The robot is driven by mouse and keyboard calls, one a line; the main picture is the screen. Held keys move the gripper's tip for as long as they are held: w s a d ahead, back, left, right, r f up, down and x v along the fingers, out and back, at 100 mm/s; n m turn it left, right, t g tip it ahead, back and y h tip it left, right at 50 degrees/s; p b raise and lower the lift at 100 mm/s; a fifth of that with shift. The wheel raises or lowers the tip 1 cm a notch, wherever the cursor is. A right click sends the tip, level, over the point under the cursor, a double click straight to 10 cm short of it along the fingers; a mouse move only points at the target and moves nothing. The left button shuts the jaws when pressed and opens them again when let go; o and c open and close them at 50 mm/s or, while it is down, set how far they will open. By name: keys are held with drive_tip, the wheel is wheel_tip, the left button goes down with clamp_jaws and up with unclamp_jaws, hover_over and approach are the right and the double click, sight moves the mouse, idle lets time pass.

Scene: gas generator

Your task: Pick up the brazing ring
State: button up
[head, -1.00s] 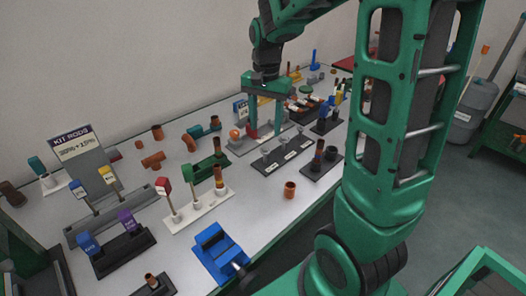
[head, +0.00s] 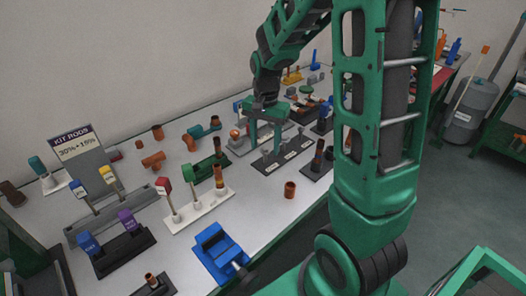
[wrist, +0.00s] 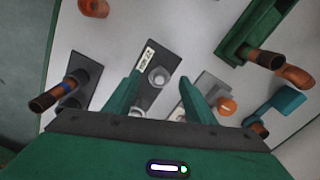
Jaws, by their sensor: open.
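My gripper (head: 265,143) is open over the dark labelled rack in the middle of the table. In the wrist view its two green fingers (wrist: 161,79) stand apart, one on each side of a pale grey round piece (wrist: 158,77) on that rack (wrist: 148,98). This piece looks like a ring or cup and may be the brazing ring; it is too small to be sure. A second pale round piece (wrist: 136,112) sits on the same rack, nearer the gripper's body. I see nothing held. I cannot tell how high the fingertips are above the piece.
A dark stand with a copper tube (wrist: 82,85) is beside the rack. A green holder with a copper tube (wrist: 238,35) and an orange ball (wrist: 227,105) lie on the other side. A loose copper piece (head: 290,190) stands near the table's front edge, with bare table around it.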

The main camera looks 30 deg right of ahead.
drive_tip(key=shift+f, duration=0.25)
idle(0.4)
drive_tip(key=c, duration=0.8)
